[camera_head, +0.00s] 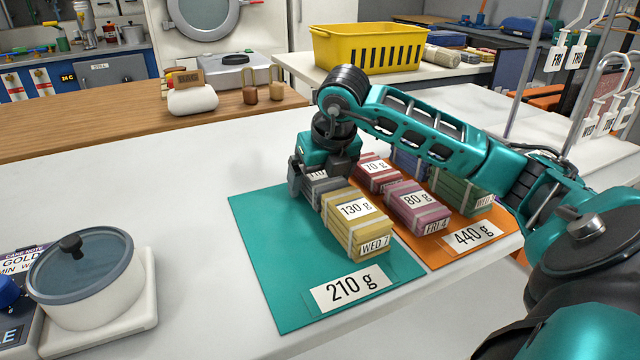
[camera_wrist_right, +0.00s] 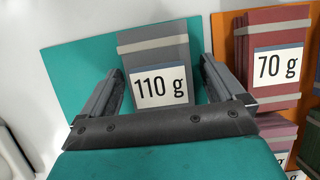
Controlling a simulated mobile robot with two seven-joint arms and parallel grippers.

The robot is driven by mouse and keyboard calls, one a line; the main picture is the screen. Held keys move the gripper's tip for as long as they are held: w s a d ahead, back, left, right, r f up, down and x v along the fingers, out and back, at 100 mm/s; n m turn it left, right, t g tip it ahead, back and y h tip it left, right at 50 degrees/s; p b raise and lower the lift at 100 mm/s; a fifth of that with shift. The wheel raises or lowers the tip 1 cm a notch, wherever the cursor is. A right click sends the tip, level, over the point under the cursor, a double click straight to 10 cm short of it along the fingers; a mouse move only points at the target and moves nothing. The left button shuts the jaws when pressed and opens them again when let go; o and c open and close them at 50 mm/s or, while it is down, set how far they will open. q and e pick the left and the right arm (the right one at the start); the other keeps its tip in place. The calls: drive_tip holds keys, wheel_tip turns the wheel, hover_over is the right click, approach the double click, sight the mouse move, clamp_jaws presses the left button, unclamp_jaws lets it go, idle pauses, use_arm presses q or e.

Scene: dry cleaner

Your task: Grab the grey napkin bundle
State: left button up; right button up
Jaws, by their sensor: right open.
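The grey napkin bundle (camera_head: 318,186) lies on the teal mat (camera_head: 268,262), partly hidden behind my right gripper in the head view. In the right wrist view the grey bundle (camera_wrist_right: 154,52) carries a "110 g" label and stands between the fingers. My right gripper (camera_head: 316,184) is open, with one finger on each side of the bundle; the fingers (camera_wrist_right: 160,82) look apart from its sides. Whether they reach down along its sides I cannot tell. My left gripper is not in view.
A yellow bundle (camera_head: 356,218) marked "130 g" sits close in front on the teal mat. The orange mat (camera_head: 440,256) to the right holds red (camera_head: 380,174), pink (camera_head: 416,206), green (camera_head: 462,188) and blue bundles. A lidded pot (camera_head: 86,278) stands at left; the counter between is clear.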

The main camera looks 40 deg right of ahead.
drive_tip(key=shift+c, duration=0.3)
drive_tip(key=c, duration=1)
